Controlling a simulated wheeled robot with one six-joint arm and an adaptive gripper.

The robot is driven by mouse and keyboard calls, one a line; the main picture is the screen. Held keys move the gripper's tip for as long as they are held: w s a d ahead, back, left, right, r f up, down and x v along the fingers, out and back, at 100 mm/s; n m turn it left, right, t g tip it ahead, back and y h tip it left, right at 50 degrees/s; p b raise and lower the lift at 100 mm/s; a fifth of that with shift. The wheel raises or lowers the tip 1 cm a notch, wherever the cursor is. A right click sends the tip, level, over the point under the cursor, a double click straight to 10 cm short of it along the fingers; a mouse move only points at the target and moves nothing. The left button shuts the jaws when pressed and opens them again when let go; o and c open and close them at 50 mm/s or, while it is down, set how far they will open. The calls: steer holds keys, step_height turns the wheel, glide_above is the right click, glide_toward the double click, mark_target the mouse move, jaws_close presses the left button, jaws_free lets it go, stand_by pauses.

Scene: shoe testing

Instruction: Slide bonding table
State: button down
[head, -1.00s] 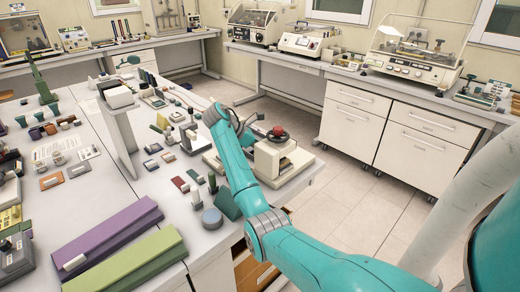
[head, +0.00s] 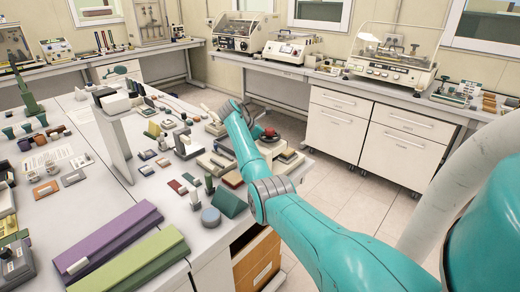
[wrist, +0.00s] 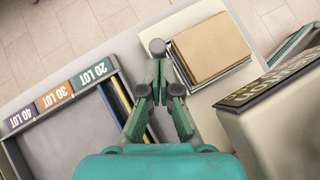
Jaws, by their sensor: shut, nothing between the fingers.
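In the wrist view, the bonding table appears to be a tan pad on a metal plate (wrist: 212,45), lying on a pale base. A round grey knob (wrist: 157,47) stands at its left edge. The pale machine body (wrist: 270,130) with a dark lettered plate is at the right. In the head view, the cream machine with a red knob (head: 270,133) is partly hidden behind my arm, and my fingertips cannot be made out.
A grey tray (wrist: 75,110) with lot labels lies left of my gripper. The bench edge and tiled floor (wrist: 50,45) are beyond. In the head view, small blocks, a purple block (head: 115,238) and a green block (head: 130,262) lie on the bench left of my arm.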

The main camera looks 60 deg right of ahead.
steer(key=shift+s+d, duration=0.2)
steer(key=shift+d, duration=0.6)
steer(key=w+a, duration=0.3)
steer(key=shift+w+a+r, duration=0.2)
steer(key=shift+a+r, duration=0.1)
steer(key=v, duration=0.9)
steer(key=shift+s, duration=0.1)
steer(key=shift+a+r, duration=0.1)
steer(key=shift+a, duration=0.05)
